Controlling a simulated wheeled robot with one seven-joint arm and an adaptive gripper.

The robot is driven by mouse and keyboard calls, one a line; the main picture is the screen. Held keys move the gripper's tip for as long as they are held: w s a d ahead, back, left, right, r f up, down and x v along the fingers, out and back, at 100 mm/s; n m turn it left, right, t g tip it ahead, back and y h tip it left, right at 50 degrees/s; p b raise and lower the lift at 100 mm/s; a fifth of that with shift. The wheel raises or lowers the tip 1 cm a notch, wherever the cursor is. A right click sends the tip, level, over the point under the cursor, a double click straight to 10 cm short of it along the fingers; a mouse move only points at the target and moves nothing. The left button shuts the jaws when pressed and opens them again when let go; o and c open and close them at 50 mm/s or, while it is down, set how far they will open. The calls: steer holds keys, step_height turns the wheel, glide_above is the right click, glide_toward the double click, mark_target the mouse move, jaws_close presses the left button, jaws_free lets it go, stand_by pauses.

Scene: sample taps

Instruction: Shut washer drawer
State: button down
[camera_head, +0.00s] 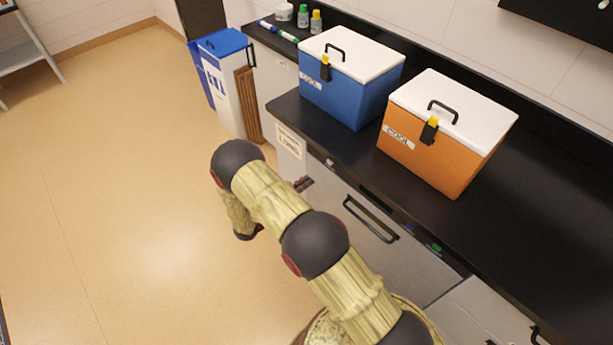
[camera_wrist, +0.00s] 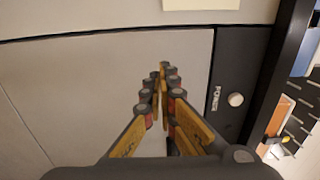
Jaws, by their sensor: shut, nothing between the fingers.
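The washer's pale front panel (camera_wrist: 100,80) fills most of the wrist view, beside a dark control strip with a POWER label and a round button (camera_wrist: 236,99). In the head view, the grey front (camera_head: 345,215) with a black bar handle (camera_head: 370,218) is under the counter, partly hidden by my arm. My gripper (camera_wrist: 164,75) points at the pale panel, its fingertips together with nothing between them. In the head view only its dark and red tips (camera_head: 303,184) show beside the front. I cannot tell whether they touch it or how far the drawer stands out.
A blue cooler (camera_head: 345,95) and an orange cooler (camera_head: 425,155) stand on the black counter (camera_head: 545,190). Bottles (camera_head: 304,16) and markers are at its far end. A white bin with a blue lid (camera_head: 222,42) stands beyond.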

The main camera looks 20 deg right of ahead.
steer(key=p+v, duration=0.2)
steer(key=v, duration=0.8)
steer(key=shift+a, duration=0.35)
steer(key=shift+s, duration=0.1)
